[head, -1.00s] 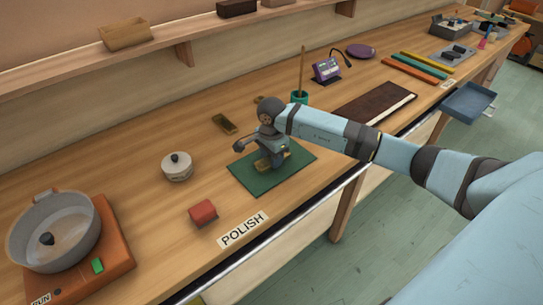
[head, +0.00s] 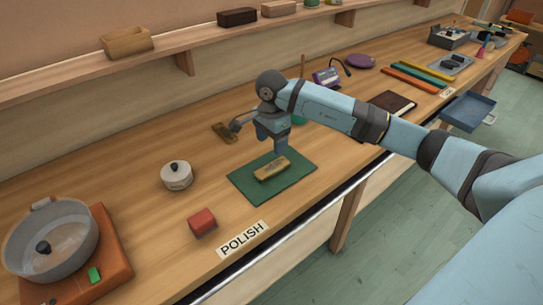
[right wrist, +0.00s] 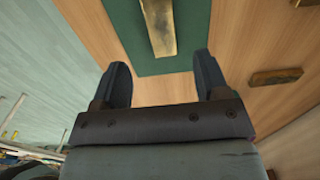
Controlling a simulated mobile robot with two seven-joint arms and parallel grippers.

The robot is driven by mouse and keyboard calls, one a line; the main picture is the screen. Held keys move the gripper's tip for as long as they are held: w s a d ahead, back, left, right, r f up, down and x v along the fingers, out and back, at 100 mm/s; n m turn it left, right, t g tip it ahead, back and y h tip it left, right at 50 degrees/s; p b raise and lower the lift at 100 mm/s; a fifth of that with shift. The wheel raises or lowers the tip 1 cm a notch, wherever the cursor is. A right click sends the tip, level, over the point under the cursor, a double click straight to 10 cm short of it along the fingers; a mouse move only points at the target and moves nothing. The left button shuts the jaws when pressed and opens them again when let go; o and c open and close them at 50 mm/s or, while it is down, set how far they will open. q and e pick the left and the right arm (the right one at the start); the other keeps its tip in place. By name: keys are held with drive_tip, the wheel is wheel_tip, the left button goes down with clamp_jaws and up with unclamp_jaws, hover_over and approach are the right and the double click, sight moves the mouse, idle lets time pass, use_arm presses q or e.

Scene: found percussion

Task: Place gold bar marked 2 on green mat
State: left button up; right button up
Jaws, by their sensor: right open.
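A gold bar (head: 272,168) lies flat on the green mat (head: 294,184); it also shows on the mat in the right wrist view (right wrist: 158,28). No number can be read on it. Another gold-brown bar (head: 224,133) lies on the bench behind the mat, and shows at the right of the wrist view (right wrist: 276,77). My right gripper (head: 279,150) is above the back of the mat, apart from the bar. In the wrist view its two fingers (right wrist: 163,80) are spread with nothing between them. My left gripper is out of view.
A red block (head: 202,222) and the POLISH label (head: 243,238) are in front of the mat. A lidded white pot (head: 176,175) stands to the left. A large pan (head: 50,240) sits on an orange burner (head: 108,257). A dark board (head: 392,104) lies to the right.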

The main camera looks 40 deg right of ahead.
wheel_tip(320, 180, up, 3)
drive_tip(key=shift+f, duration=0.2)
idle(0.4)
